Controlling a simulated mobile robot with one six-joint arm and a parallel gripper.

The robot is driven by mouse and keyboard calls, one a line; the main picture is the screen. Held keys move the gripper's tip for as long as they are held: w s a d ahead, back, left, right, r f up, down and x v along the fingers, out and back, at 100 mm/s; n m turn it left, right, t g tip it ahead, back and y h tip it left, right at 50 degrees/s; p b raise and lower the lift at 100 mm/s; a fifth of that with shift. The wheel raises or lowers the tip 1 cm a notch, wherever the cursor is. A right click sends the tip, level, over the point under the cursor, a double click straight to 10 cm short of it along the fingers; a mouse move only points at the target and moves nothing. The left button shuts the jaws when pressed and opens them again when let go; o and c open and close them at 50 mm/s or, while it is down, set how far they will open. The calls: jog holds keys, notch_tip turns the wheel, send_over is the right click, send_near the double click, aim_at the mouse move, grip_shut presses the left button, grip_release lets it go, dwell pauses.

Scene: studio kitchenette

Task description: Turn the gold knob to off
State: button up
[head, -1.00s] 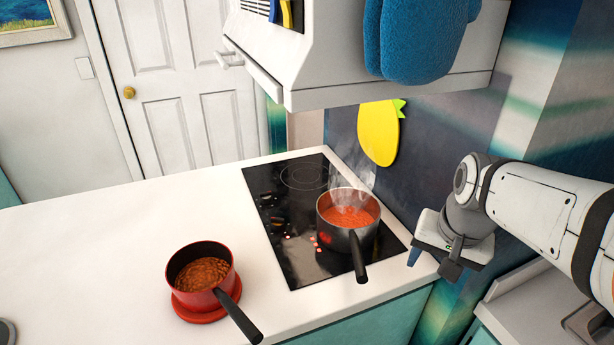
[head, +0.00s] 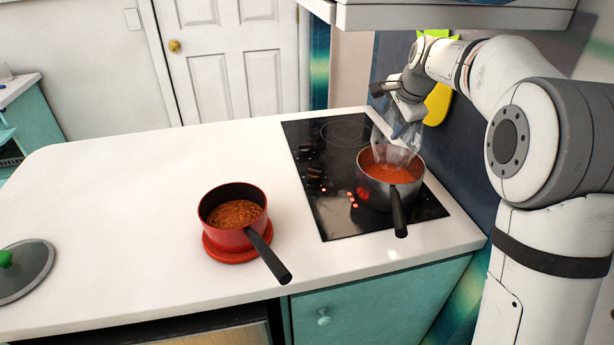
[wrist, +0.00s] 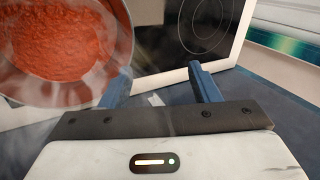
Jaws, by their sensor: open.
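The only gold knob I can make out is the round one on the white door (head: 174,46), far behind the counter. On the black cooktop (head: 337,222), small dark knob-like shapes (head: 313,172) sit along the left side, and I cannot make out a gold one among them. My gripper (head: 399,130) is above the back right of the cooktop, just behind the steaming steel pan (head: 375,190). In the wrist view my gripper (wrist: 158,80) is open with nothing between its blue fingers. The pan of red sauce (wrist: 60,50) is at upper left there.
A red pot (head: 226,238) with brown food stands on a red round mat (head: 215,253) left of the cooktop. A lid with a green handle (head: 25,270) lies at the far left. The white counter (head: 140,210) between is clear. A hood (head: 450,17) hangs above my arm.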

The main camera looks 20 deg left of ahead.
jog(key=s+a+f+m+g, duration=0.2)
jog(key=a, duration=0.6)
jog(key=m+g+h, duration=0.3)
jog(key=m, duration=0.2)
send_over(315, 171)
jog(key=w, duration=0.1)
jog(key=shift+d+f+p, duration=0.2)
jog(key=shift+f+p, duration=0.15)
jog(key=shift+f, duration=0.65)
jog(key=shift+s+a+f, duration=0.1)
jog(key=shift+s+a, duration=0.1)
jog(key=shift+s, duration=0.05)
jog(key=shift+s+f, duration=0.1)
jog(key=shift+f, duration=0.1)
jog(key=shift+m, duration=0.3)
notch_tip(315, 171, down, 7)
jog(key=shift+s+f+b, duration=0.1)
jog(key=shift+f+b, duration=0.1)
jog(key=shift+b, duration=0.25)
jog(key=shift+c, duration=0.6)
